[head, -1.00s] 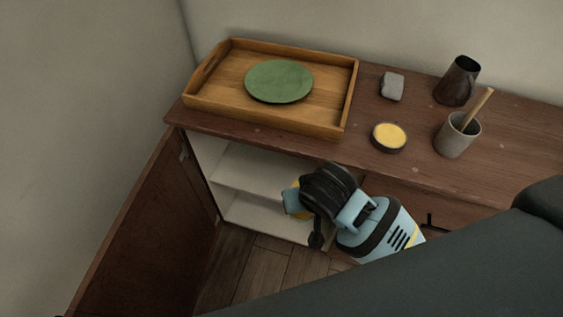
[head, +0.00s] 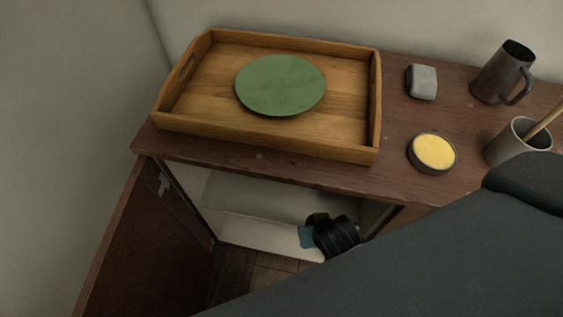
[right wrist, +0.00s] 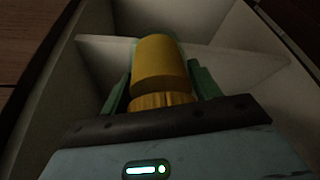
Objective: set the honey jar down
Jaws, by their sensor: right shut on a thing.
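The honey jar (right wrist: 161,65) is a yellow cylinder with a ribbed band at its near end. In the right wrist view it sits between the two green fingers of my right gripper (right wrist: 160,84), which is shut on it. Beyond it is the pale shelf (right wrist: 235,62) of the cabinet; I cannot tell whether the jar touches a surface. In the head view my right gripper (head: 307,237) is inside the open cabinet (head: 265,200), below the top, and the jar is hidden. My left gripper is not in view.
The cabinet door (head: 150,240) stands open at the left. On the top are a wooden tray (head: 270,145) with a green plate (head: 281,85), a grey block (head: 422,82), a yellow-filled tin (head: 433,152), a dark mug (head: 500,75) and a grey cup (head: 505,148) with a stick.

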